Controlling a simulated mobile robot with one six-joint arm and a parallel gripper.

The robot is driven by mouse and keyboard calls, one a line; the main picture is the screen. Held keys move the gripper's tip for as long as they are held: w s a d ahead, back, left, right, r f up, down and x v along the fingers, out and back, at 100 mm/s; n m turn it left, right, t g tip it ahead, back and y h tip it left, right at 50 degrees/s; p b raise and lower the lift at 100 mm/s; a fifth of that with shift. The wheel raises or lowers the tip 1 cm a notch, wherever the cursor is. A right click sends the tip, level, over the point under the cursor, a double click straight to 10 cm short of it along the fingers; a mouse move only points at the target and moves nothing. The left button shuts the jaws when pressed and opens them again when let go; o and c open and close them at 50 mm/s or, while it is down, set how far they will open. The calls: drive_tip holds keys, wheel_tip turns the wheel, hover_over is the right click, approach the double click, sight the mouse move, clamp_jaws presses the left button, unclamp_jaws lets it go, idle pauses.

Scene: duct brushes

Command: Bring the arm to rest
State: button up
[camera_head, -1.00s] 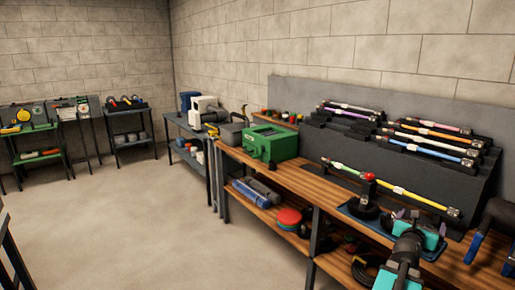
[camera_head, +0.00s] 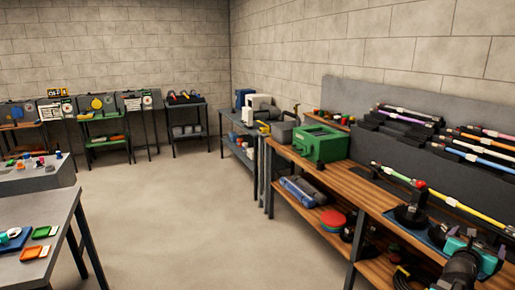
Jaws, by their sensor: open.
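My arm shows at the bottom right, over the front of the wooden bench, as black links with teal caps. My gripper (camera_head: 485,241) is at its far end, open, with small purple-grey tips partly hidden by the wrist; I see nothing between them. A long yellow-green rod (camera_head: 465,208) lies along the front of the dark rack. Other coloured rods (camera_head: 484,150) lie on the rack's steps behind, cut off by the right edge.
The wooden bench (camera_head: 357,187) also bears a green box (camera_head: 320,145). Its lower shelf holds a red round item (camera_head: 333,219). A grey table with coloured trays (camera_head: 35,251) stands at the left front. Small benches line the far wall. The floor (camera_head: 185,215) between is clear.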

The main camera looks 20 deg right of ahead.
drive_tip(key=w+a+f+n+t+y, duration=0.2)
drive_tip(key=w+a+f, duration=0.6)
drive_tip(key=w, duration=0.4)
drive_tip(key=w+a+f+n+t+y, duration=0.2)
drive_tip(key=w+a+f, duration=0.55)
drive_tip(key=w, duration=0.35)
drive_tip(key=w+a+f+y, duration=0.3)
drive_tip(key=w+a+f, duration=0.1)
drive_tip(key=a+f, duration=0.75)
drive_tip(key=w+a+f+y, duration=0.4)
drive_tip(key=a+f, duration=0.5)
drive_tip(key=a, duration=0.6)
drive_tip(key=s+a+f+m+g+y, duration=0.1)
drive_tip(key=s+a+f+m+g, duration=0.1)
drive_tip(key=s+a+f, duration=0.35)
drive_tip(key=s+a+f+m+g+y, duration=0.1)
drive_tip(key=s+a+f+m+g, duration=0.1)
drive_tip(key=a+f, duration=0.6)
drive_tip(key=s+a+f+m+g, duration=0.2)
drive_tip(key=s+a+f, duration=0.2)
drive_tip(key=a, duration=0.5)
drive_tip(key=s+a+f+m+g+y, duration=0.1)
drive_tip(key=s+a+m+g, duration=0.2)
drive_tip(key=s+m, duration=0.6)
drive_tip(key=s+a+f+m+g+y, duration=0.1)
drive_tip(key=s+a+m+g, duration=0.3)
drive_tip(key=s+m, duration=0.6)
drive_tip(key=shift+s+a+f+g+y+b, duration=0.15)
drive_tip(key=shift+s+a+g+y+b, duration=0.15)
drive_tip(key=shift+s+a, duration=0.5)
